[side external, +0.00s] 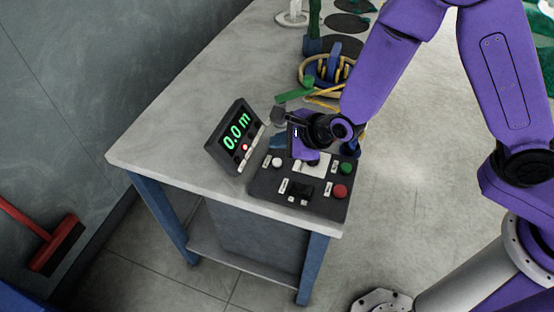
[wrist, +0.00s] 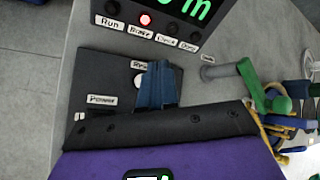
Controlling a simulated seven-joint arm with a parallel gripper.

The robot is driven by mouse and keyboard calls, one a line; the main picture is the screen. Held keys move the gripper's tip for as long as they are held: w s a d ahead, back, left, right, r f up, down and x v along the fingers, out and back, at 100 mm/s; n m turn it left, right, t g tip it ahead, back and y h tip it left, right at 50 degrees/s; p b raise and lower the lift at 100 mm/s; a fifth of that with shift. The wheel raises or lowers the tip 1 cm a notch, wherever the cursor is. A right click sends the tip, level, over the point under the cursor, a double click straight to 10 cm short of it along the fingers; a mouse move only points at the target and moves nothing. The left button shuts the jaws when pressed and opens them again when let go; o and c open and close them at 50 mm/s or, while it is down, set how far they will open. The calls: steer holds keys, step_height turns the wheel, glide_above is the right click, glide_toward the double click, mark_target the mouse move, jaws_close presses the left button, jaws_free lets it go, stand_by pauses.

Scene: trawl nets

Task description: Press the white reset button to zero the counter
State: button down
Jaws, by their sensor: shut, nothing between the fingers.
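The white reset button (side external: 277,163) is a round button at the upper left of the dark control panel (side external: 262,188). In the wrist view the button (wrist: 139,81) is partly covered by my gripper (wrist: 158,68), as is its label. My gripper's fingers are together and empty, with their tips beside or just above the button; I cannot tell if they touch it. In the side view, my gripper's hand is over the panel's upper part and the fingertips are not clear. The counter display (side external: 237,131) shows green digits reading 0.0 m.
The panel also has a green button (side external: 346,168), a red button (side external: 340,191) and a black switch (side external: 301,190). One red lamp (side external: 245,147) is lit below the display. A crank handle (wrist: 247,72) and yellow and blue gear (side external: 328,70) lie beyond the panel.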

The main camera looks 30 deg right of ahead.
steer(key=shift+r, duration=0.8)
steer(key=s+d+r+n+g+h, duration=0.2)
steer(key=s+d+r+n+g, duration=0.2)
steer(key=s+d+n, duration=0.9)
steer(key=s+d+r+n+g+h, duration=0.1)
steer(key=s+d+r+n+g, duration=0.3)
steer(key=n, duration=1.7)
steer(key=s+d+r, duration=0.3)
steer(key=s+d, duration=0.5)
steer(key=s, duration=0.3)
steer(key=shift+d+r+h, duration=0.15)
steer(key=shift+d+h, duration=0.2)
steer(key=shift+h, duration=0.05)
